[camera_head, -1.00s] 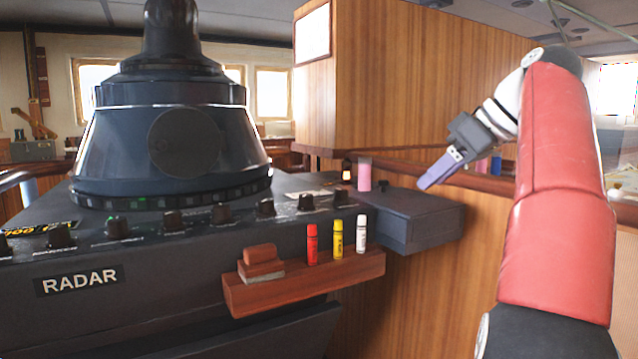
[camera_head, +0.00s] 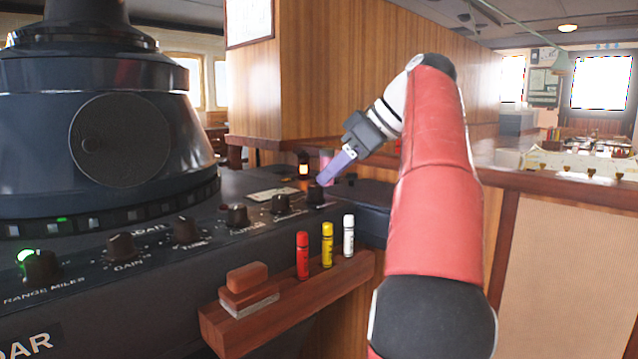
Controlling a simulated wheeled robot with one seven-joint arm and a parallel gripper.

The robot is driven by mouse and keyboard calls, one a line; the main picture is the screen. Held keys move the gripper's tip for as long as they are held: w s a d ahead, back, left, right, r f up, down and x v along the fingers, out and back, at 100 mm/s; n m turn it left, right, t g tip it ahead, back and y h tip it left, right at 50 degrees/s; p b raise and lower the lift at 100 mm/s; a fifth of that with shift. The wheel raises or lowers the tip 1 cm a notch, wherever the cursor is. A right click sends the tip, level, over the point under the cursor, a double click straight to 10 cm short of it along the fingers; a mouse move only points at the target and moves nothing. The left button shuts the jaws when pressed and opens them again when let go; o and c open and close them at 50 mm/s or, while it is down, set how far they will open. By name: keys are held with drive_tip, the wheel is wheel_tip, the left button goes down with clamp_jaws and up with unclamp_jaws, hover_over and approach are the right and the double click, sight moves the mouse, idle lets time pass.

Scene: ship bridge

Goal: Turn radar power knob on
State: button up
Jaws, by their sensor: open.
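The radar console (camera_head: 150,290) fills the left side, with a row of dark knobs along its sloped front. The rightmost knob (camera_head: 316,194) is at the right end of the row. I cannot read its label, so I cannot tell whether it is the power knob. My gripper (camera_head: 325,180) comes in from the right with its purple-grey fingers pointing down and left. The fingertips appear just above or beside that rightmost knob; contact cannot be told. The gripper is seen side-on, open and holding nothing visible.
A wooden shelf (camera_head: 290,296) juts from the console front with red (camera_head: 302,256), yellow (camera_head: 327,245) and white (camera_head: 348,236) tubes and a wooden block (camera_head: 247,278). A pink cylinder (camera_head: 326,158) and a small lit lamp (camera_head: 303,167) stand behind my gripper. A wood-panelled wall rises behind.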

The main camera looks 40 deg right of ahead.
sight(316, 187)
drive_tip(key=shift+x, duration=2.15)
drive_tip(key=c, duration=1)
